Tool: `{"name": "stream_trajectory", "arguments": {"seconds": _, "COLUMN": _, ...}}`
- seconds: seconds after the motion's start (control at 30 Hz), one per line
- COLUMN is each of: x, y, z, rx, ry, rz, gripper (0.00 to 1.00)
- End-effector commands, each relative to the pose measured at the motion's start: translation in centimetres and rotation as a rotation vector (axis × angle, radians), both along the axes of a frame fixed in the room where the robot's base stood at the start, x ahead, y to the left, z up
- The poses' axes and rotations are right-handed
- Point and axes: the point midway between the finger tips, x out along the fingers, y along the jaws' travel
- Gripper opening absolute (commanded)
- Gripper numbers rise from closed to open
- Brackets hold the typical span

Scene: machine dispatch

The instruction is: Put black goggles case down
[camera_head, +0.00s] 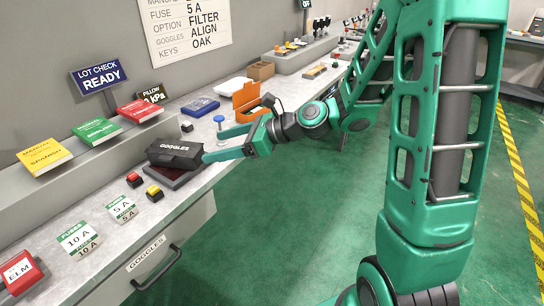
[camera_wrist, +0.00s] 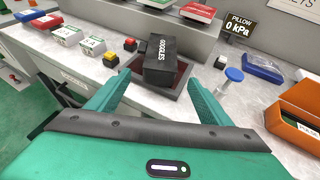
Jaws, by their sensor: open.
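The black goggles case (camera_head: 175,153) rests on a dark red pad (camera_head: 168,177) set in the bench top; it also shows in the wrist view (camera_wrist: 161,60), with its white GOGGLES lettering. My gripper (camera_head: 205,146) is open, and its green fingers point toward the case. In the wrist view the fingertips (camera_wrist: 156,82) lie to either side of the near end of the case, with a visible gap on both sides. Nothing is held between the fingers.
A blue-topped plunger (camera_head: 219,126) and an orange box (camera_head: 247,100) stand right of the case. Red (camera_head: 134,180) and yellow (camera_head: 154,193) buttons and fuse cards (camera_head: 78,237) lie in front-left. A GOGGLES drawer (camera_head: 150,262) is below. Manuals (camera_head: 97,131) lie on the ledge behind.

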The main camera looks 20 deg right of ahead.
Motion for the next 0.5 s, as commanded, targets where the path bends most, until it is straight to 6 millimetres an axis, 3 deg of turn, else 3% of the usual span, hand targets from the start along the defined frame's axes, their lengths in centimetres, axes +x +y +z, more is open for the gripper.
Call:
{"name": "stream_trajectory", "arguments": {"seconds": 0.27, "x": -0.7, "y": -0.7, "z": -0.6, "rx": -0.092, "ry": -0.045, "rz": 0.037, "gripper": 0.73}}
{"name": "stream_trajectory", "arguments": {"seconds": 0.37, "x": -2.0, "y": -2.4, "z": -1.7, "rx": -0.270, "ry": -0.125, "rz": 0.116, "gripper": 0.73}}
{"name": "stream_trajectory", "arguments": {"seconds": 0.5, "x": -4.9, "y": -6.9, "z": -3.7, "rx": -0.602, "ry": -0.242, "rz": 0.295, "gripper": 0.73}}
